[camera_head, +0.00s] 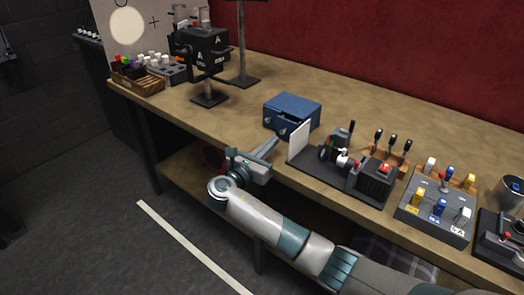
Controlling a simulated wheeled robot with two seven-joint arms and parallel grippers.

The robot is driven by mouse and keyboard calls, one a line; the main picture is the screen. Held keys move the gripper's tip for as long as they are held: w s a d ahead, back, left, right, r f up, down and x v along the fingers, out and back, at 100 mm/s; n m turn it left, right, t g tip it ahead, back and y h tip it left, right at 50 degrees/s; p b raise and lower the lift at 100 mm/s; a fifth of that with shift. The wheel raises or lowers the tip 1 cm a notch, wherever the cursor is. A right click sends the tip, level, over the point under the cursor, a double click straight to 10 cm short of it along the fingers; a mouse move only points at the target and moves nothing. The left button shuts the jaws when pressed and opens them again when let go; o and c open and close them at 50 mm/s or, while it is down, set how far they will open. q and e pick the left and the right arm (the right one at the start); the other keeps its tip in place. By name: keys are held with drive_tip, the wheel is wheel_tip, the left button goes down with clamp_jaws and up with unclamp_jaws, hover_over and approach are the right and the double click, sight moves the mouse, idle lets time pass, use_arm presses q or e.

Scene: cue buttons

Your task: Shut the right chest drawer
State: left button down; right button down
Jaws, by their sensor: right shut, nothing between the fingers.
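A small blue chest (294,106) stands on the wooden bench, its front turned toward the near edge. Its front shows small light knobs, with the right drawer (284,131) at the near right part of the front. How far that drawer stands out is too small to tell. My right gripper (273,144) is shut and empty, just in front of the chest near the bench's front edge. Its fingers point up and right toward the chest; I cannot tell whether they touch it. My left gripper is not in view.
A white upright panel (300,141) on a black base with levers stands close to the right of my gripper. A switch box (437,215) stands farther right. A black camera-like block (203,50) and wooden crate (136,82) stand left. The bench left of the chest is clear.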

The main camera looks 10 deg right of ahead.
sight(281, 133)
drive_tip(key=shift+x, duration=1.1)
drive_tip(key=shift+w+d, duration=0.35)
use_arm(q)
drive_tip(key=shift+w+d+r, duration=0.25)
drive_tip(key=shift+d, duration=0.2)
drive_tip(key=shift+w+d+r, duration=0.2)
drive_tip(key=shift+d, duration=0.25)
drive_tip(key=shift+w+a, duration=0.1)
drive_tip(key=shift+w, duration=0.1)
